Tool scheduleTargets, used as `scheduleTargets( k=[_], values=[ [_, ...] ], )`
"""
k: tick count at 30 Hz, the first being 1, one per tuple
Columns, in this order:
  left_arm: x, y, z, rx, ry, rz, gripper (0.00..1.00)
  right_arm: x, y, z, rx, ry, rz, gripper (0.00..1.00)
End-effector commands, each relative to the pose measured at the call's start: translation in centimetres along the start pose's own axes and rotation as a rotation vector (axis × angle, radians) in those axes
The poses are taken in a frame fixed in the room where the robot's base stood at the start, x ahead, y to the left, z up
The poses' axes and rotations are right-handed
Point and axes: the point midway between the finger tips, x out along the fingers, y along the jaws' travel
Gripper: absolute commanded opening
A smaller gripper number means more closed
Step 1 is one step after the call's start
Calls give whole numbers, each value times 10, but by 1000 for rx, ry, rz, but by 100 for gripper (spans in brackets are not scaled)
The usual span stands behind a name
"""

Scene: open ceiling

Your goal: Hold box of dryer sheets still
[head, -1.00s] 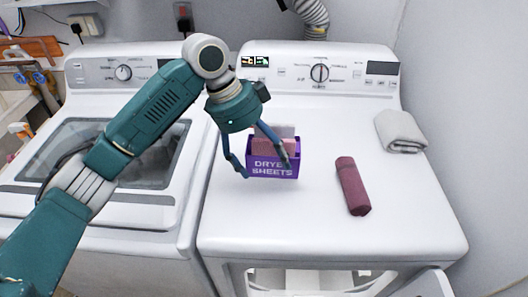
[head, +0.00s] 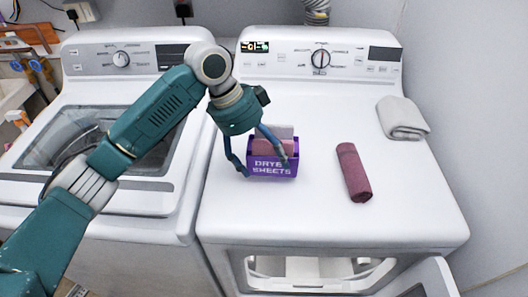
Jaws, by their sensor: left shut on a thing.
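The purple box of dryer sheets (head: 272,170) stands on top of the white dryer, its lettered front facing me. Pinkish and pale sheets show at its open top. My left gripper (head: 266,169) reaches down from above, shut on the box. I cannot tell whether the box's base touches the dryer top. My right gripper is not in view.
A rolled maroon cloth (head: 354,172) lies right of the box on the dryer top (head: 410,190). A folded grey towel (head: 403,118) lies farther back right. The washer (head: 110,205) stands at left. The dryer's front door (head: 425,285) appears open at lower right.

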Motion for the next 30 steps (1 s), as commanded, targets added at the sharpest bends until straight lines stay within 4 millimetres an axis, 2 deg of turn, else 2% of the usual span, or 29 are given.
scheduleTargets(
  k=[18,30],
  values=[
    [29,0,12,-1,1,0,53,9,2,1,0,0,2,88],
    [31,0,13,-1,0,-1,53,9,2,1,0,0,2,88]
  ],
)
